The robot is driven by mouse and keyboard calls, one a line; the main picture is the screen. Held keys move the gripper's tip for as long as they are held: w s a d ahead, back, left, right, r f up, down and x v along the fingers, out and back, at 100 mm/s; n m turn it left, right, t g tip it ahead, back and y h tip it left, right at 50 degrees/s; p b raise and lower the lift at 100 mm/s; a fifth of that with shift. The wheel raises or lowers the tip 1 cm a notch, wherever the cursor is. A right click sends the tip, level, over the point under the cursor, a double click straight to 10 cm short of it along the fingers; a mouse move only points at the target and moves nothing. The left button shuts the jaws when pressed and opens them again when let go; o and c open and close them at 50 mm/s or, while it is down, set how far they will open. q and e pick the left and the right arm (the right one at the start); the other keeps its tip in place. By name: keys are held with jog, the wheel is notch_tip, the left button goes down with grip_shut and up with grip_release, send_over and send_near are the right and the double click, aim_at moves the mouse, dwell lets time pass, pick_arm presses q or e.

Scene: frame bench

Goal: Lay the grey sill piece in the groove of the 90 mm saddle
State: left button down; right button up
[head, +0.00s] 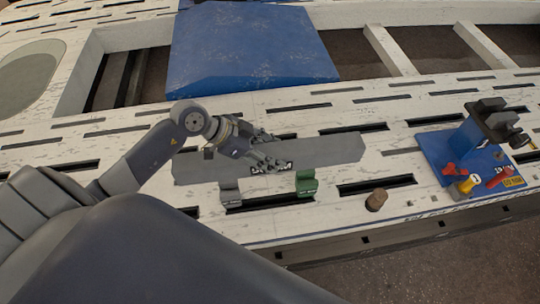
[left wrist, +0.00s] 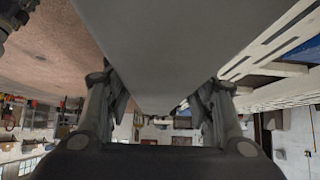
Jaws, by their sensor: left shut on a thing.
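The grey sill piece (head: 335,150) is a long flat bar with slanted ends, lying across the middle of the head view. My left gripper (head: 268,161) is shut on it near its middle. In the left wrist view the sill piece (left wrist: 150,50) runs between the two fingers. A grey saddle (head: 230,191) and a green saddle (head: 306,184) show at the near edge of the piece. Their upper parts are partly hidden by it, so I cannot tell whether it touches either groove. A dark label between them is too small to read. My right gripper is out of view.
The slotted white bench (head: 420,165) carries everything. A brown plug (head: 376,201) stands right of the saddles. A blue board (head: 436,148) at the right holds a dark clamp and red and yellow items. A large blue panel (head: 250,45) lies behind.

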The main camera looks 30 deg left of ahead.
pick_arm(q)
jog(key=f, duration=0.1)
jog(key=w+f+b, duration=0.1)
jog(key=a+f+b, duration=0.1)
jog(key=shift+w+f, duration=0.25)
jog(key=shift+w, duration=0.1)
jog(key=shift+w+a+f+b, duration=0.2)
jog(key=shift+w+f+b, duration=0.1)
jog(key=shift+f+b, duration=0.3)
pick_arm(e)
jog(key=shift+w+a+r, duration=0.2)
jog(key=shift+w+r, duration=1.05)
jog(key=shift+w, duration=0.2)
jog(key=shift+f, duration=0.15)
pick_arm(q)
jog(key=shift+r+p, duration=0.1)
jog(key=shift+p, duration=0.75)
jog(key=shift+f, duration=0.45)
notch_tip(320, 180, down, 8)
jog(key=b, duration=0.1)
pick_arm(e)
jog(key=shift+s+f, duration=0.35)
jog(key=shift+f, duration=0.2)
